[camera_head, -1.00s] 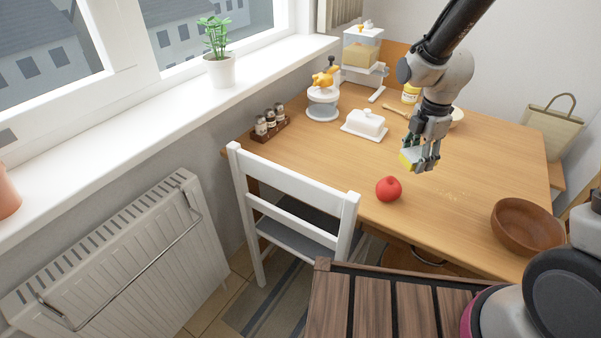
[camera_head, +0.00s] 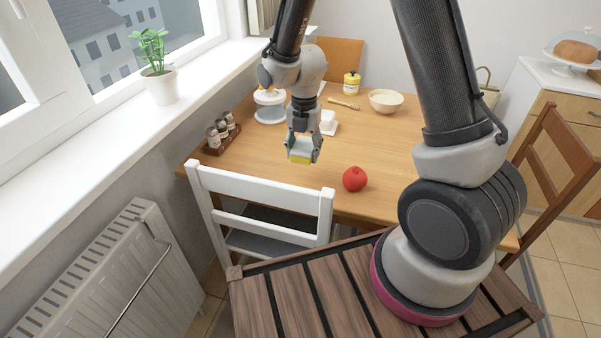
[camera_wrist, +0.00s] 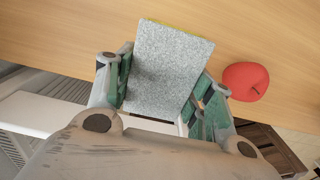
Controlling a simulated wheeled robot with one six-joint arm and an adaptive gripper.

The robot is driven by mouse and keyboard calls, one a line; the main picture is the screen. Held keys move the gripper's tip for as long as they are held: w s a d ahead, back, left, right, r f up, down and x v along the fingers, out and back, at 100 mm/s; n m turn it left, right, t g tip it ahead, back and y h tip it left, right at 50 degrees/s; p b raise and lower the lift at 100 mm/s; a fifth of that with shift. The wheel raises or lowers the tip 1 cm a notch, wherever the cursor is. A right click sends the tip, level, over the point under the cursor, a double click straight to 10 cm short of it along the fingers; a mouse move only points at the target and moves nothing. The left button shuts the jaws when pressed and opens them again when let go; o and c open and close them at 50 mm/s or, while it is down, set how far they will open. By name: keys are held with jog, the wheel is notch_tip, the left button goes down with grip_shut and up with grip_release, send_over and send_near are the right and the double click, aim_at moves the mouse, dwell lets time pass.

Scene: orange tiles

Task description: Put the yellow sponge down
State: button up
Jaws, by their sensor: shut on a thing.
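The yellow sponge (camera_head: 300,157) is in my gripper (camera_head: 303,150), held above the wooden table (camera_head: 270,153) near its front edge, behind the white chair. In the wrist view the sponge's grey face (camera_wrist: 168,72) fills the space between my gripper's fingers (camera_wrist: 165,95), with a thin yellow edge at its top. The fingers are shut on its two sides. A red apple (camera_head: 354,179) lies on the table to the right of the sponge; it also shows in the wrist view (camera_wrist: 246,81). I cannot tell how high the sponge is above the wood.
The white chair (camera_head: 262,212) stands at the table's front edge. A spice rack (camera_head: 222,138) is at the left, a butter dish (camera_head: 328,123) behind my gripper. A cream bowl (camera_head: 385,101) and a yellow-labelled jar (camera_head: 351,83) stand at the back. The table between them is mostly clear.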

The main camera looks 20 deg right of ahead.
aim_at(304, 176)
notch_tip(304, 176, down, 8)
jog(key=shift+r, duration=0.15)
dwell(0.4)
jog(key=o, duration=1.3)
jog(key=shift+o, duration=0.2)
